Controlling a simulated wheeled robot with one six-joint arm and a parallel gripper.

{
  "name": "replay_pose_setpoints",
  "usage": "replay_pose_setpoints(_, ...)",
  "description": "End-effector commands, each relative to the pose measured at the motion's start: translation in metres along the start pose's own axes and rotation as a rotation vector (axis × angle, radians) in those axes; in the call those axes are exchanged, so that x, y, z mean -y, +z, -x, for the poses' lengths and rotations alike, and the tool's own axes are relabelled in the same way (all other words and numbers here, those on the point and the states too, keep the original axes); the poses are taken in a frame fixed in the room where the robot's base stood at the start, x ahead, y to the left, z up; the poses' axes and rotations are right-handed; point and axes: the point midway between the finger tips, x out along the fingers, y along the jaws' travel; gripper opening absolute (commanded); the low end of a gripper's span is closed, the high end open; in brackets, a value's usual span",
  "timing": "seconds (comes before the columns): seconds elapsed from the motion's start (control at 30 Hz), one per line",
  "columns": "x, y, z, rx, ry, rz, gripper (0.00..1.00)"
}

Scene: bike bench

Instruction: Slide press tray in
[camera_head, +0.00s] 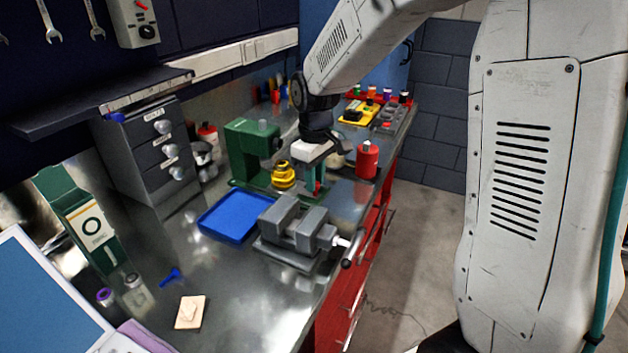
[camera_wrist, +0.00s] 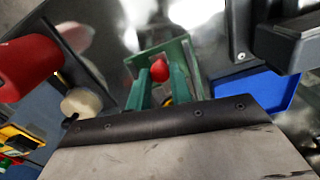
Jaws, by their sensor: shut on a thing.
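The green press (camera_head: 250,150) stands at the back of the steel bench. Its press tray is a flat green plate; in the wrist view it shows as a green-rimmed plate (camera_wrist: 181,50) behind my fingers. A red knob (camera_wrist: 159,70) is on the tray's near side. My gripper (camera_head: 317,187) points down at the right of the press, its teal fingers shut on the red knob; the fingers also show in the wrist view (camera_wrist: 158,82). A yellow stepped part (camera_head: 284,176) sits at the front of the press. How far the tray is in is partly hidden.
A grey vise (camera_head: 297,233) and a blue tray (camera_head: 236,216) stand in front of the press. A red bottle (camera_head: 367,160) stands close to the right of my gripper. The drawer cabinet (camera_head: 150,150) is at left. The bench between cabinet and blue tray is clear.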

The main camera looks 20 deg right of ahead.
Motion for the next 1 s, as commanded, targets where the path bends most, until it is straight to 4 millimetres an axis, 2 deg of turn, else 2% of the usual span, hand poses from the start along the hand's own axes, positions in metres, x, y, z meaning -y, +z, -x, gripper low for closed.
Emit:
replay_pose_setpoints(0.03, -0.001, -0.001, 0.001, -0.002, 0.002, 0.000, 0.00)
replay_pose_setpoints(0.07, -0.001, -0.001, 0.001, -0.002, 0.002, 0.000, 0.27)
replay_pose_setpoints(0.1, -0.001, -0.001, 0.001, -0.002, 0.002, 0.000, 0.38)
replay_pose_setpoints(0.13, -0.001, -0.001, 0.001, -0.002, 0.002, 0.000, 0.43)
replay_pose_setpoints(0.47, 0.000, -0.001, 0.004, -0.003, 0.002, 0.001, 0.43)
replay_pose_setpoints(0.8, -0.001, -0.001, 0.057, -0.004, 0.003, 0.001, 0.43)
replay_pose_setpoints(1.0, -0.001, 0.000, 0.076, -0.002, 0.002, 0.001, 0.43)
